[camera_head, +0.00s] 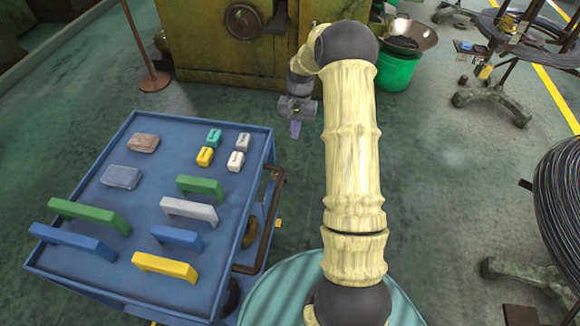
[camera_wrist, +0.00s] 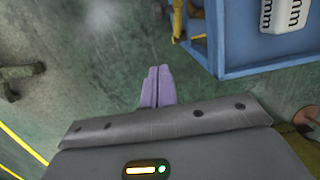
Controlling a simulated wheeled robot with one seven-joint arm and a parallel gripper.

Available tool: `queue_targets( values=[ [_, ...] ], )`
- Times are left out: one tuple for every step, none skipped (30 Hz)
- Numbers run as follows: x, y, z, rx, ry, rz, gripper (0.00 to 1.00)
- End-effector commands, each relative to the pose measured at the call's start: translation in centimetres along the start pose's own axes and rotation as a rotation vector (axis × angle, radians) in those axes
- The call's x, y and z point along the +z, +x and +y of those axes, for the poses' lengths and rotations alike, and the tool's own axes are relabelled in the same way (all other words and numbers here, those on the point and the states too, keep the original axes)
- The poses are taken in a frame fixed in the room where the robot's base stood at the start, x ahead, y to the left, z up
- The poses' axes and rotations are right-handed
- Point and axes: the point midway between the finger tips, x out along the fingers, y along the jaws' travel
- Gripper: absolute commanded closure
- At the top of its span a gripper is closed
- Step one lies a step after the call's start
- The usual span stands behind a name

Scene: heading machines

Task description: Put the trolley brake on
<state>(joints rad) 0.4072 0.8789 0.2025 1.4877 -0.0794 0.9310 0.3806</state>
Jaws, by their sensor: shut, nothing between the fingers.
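The blue trolley (camera_head: 75,205) stands at the left of the head view, with part of its top edge at the upper right of the wrist view (camera_wrist: 262,62). A brown push handle (camera_head: 268,222) runs along its right side. A small yellow part (camera_head: 278,224) shows low beside the handle; I cannot tell if it is the brake. Yellow parts (camera_wrist: 179,20) also show beside the trolley in the wrist view. My gripper (camera_head: 295,130), with purple fingers (camera_wrist: 155,75), is shut and empty. It is beyond the trolley's far right corner, apart from it.
Several coloured handles and blocks lie on the trolley top. A green-yellow machine (camera_head: 210,45) stands behind, with a green bucket (camera_head: 400,70) right of it. Wire coils on stands (camera_head: 560,200) are at the right. The floor (camera_head: 450,150) between is clear.

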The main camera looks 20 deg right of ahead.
Motion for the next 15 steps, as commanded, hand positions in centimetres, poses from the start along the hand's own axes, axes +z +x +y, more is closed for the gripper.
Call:
queue_targets(
  values=[
    [0.0, 0.0, -0.1, 0.0, -0.001, 0.0, 1.0],
    [0.1, 0.0, -0.1, 0.0, -0.002, 0.0, 1.0],
    [0.1, 0.1, -0.1, 0.0, -0.002, 0.0, 1.0],
    [0.1, 0.1, -0.1, 0.001, -0.002, 0.0, 1.0],
    [0.1, 0.2, -0.1, 0.001, -0.002, -0.001, 1.0],
    [0.1, 0.4, -0.1, 0.001, -0.001, -0.001, 1.0],
    [0.1, 0.6, -0.1, 0.001, -0.001, -0.002, 1.0],
    [0.1, 0.9, 0.0, 0.001, -0.001, -0.002, 1.0],
    [0.1, 1.3, 0.0, 0.001, -0.001, -0.001, 1.0],
    [0.1, 1.6, 0.0, 0.001, -0.001, -0.002, 1.0],
    [0.1, 2.1, 0.1, 0.001, 0.0, -0.003, 1.0],
    [0.1, 2.7, 0.1, 0.001, 0.0, -0.003, 1.0],
    [0.0, 3.2, 0.1, 0.0, 0.0, -0.003, 1.0],
    [0.0, 3.7, 0.1, 0.0, 0.0, -0.003, 1.0],
    [0.0, 4.4, 0.1, 0.0, 0.001, -0.003, 1.0]
  ],
)
